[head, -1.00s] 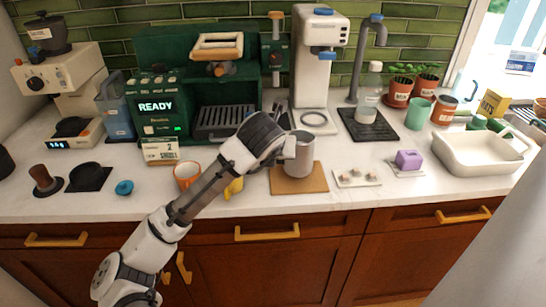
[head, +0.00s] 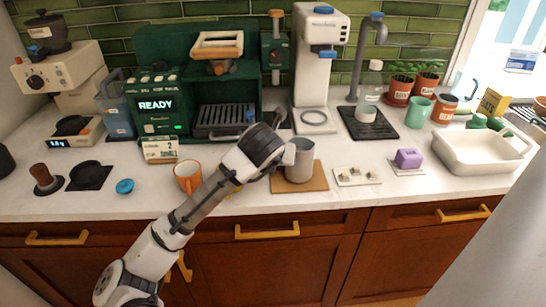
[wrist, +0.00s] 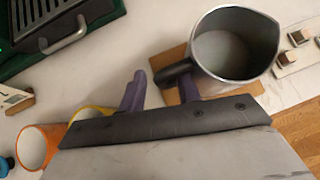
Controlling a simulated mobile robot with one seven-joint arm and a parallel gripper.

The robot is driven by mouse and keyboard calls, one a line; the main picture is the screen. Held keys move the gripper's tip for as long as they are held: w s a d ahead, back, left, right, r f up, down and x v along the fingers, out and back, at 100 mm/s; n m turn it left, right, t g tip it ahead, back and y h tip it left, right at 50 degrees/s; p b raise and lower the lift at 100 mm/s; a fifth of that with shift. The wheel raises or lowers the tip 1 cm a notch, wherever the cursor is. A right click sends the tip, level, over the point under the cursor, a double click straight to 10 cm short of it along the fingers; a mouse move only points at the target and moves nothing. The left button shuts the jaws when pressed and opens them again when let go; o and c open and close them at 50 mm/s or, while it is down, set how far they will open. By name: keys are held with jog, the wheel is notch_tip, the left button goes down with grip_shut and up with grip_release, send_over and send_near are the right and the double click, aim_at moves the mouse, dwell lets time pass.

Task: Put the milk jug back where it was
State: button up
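The milk jug (head: 300,160) is a grey metal jug with a dark handle. It stands upright on the wooden board (head: 316,184) near the front of the counter. In the wrist view I look into the jug (wrist: 236,50), which appears empty. My gripper (wrist: 160,90) is at the handle side, left of the jug. Its two purple fingers are spread apart, with the end of the dark handle between them and clear space beside the left finger. The right finger is partly hidden under the handle. In the head view my wrist hides the fingers and the handle.
An orange mug (head: 187,177) stands close left of my arm. The espresso machine (head: 205,85) is behind. A small tray with pieces (head: 357,177) and a purple block (head: 408,158) lie right of the board. A white basin (head: 485,160) is further right.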

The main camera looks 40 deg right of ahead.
jog(key=b+v, duration=0.2)
jog(key=v, duration=1)
jog(key=shift+s, duration=0.1)
